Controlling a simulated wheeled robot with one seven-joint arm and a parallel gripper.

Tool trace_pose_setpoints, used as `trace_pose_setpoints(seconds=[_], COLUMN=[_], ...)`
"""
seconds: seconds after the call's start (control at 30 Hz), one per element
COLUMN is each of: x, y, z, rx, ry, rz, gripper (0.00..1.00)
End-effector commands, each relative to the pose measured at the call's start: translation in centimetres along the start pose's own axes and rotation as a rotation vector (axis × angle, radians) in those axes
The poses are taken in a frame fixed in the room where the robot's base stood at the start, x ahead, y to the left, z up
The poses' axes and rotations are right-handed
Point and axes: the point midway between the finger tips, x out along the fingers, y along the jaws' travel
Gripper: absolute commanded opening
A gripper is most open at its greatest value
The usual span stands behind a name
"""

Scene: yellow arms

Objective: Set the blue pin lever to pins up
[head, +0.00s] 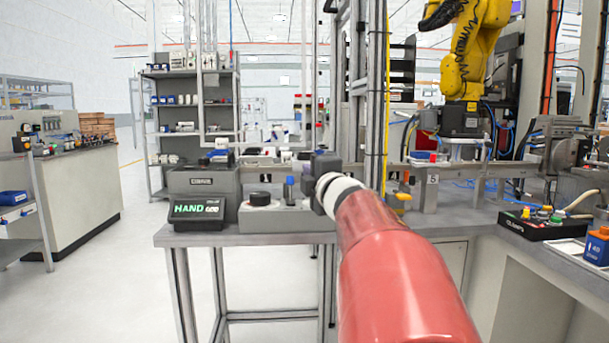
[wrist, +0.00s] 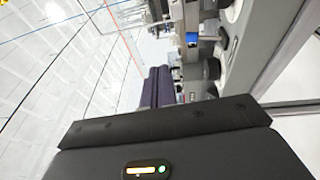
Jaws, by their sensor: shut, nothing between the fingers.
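The blue pin lever (head: 289,181) stands upright with a blue cap on a grey control box (head: 285,219) at the bench's front edge. In the wrist view, which is turned sideways, the blue cap (wrist: 192,39) shows above and right of the fingertips, apart from them. My gripper (wrist: 160,72) shows two dark fingers pressed together with nothing between them. In the head view my red arm reaches to just right of the lever, and its dark end hides the right part of the box. I cannot read any pin position marking.
A black knob (head: 260,198) sits left of the lever, and a display box (head: 198,210) reading HAND stands beyond it. A grey rail (head: 465,172) runs behind. A yellow robot arm (head: 474,45) stands at the back right. A button box (head: 541,223) lies on the right bench.

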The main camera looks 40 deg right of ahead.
Motion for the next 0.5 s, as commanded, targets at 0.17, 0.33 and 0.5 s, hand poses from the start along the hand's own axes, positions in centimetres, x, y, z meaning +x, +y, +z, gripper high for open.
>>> trace_pose_setpoints(seconds=[0.17, 0.33, 0.5], x=[-1.9, -2.4, -2.4], y=[0.9, 1.1, 1.1], z=[0.1, 0.0, 0.1], rx=[0.001, 0.000, 0.000], ry=[0.000, 0.001, 0.001], rz=[0.000, 0.000, 0.000], gripper=[0.00, 0.00, 0.00])
